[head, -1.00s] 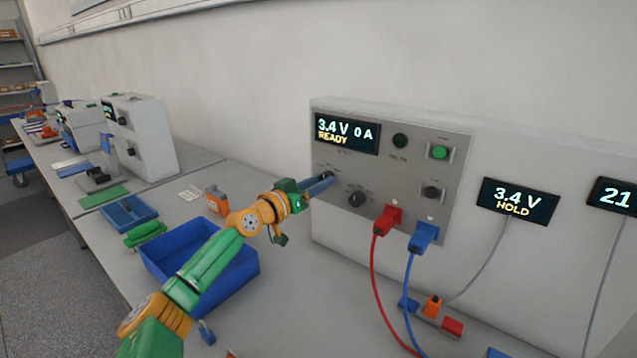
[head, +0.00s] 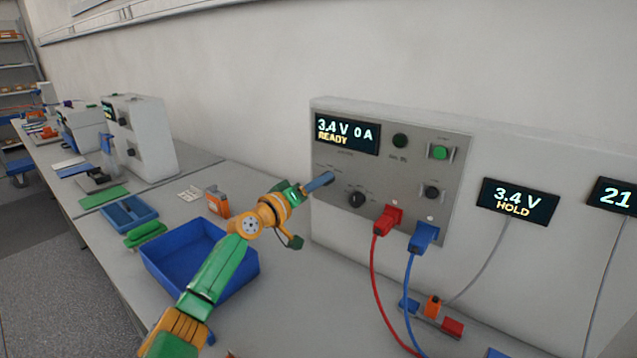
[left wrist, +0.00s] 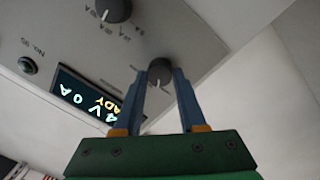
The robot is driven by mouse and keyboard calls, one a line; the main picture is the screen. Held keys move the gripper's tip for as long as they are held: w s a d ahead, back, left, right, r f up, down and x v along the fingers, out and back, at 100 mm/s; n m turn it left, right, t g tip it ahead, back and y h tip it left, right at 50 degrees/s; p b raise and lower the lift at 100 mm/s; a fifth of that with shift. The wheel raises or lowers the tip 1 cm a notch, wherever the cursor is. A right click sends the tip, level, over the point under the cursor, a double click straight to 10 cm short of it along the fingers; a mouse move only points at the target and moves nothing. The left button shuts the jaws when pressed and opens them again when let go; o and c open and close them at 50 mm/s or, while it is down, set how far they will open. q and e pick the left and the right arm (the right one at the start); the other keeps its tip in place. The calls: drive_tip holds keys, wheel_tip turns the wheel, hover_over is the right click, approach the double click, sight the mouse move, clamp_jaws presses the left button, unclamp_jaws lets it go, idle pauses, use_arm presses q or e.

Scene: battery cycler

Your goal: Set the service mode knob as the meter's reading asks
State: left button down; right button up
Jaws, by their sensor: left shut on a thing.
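The grey cycler panel (head: 330,162) has a dark knob (left wrist: 160,70) at its left, below the display (head: 346,134) reading 3.4 V 0 A READY. In the left wrist view this knob sits between the blue fingers of my left gripper (head: 322,181), its white pointer mark towards the gripper's palm. My left gripper is shut on it; in the head view the fingers hide it. A second dark knob (head: 356,198) is to its right, free. A separate meter (head: 517,201) on the right reads 3.4 V HOLD. The knob labels are too small to read. My right gripper is out of view.
Red (head: 388,218) and blue (head: 423,236) plugs with hanging cables are at the panel's lower right. A green button (head: 439,152) is above. A blue bin (head: 250,279) stands on the bench below my left arm. Another display (head: 615,196) shows 21, cut off.

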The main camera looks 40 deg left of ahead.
use_arm(q)
drive_tip(key=shift+r+n, duration=0.1)
drive_tip(key=shift+n, duration=0.5)
drive_tip(key=shift+c, duration=2.4)
unclamp_jaws()
drive_tip(key=shift+a, duration=0.1)
drive_tip(key=s+b, duration=0.1)
drive_tip(key=s, duration=0.6)
drive_tip(key=shift+d+f, duration=0.2)
drive_tip(key=shift+d, duration=0.1)
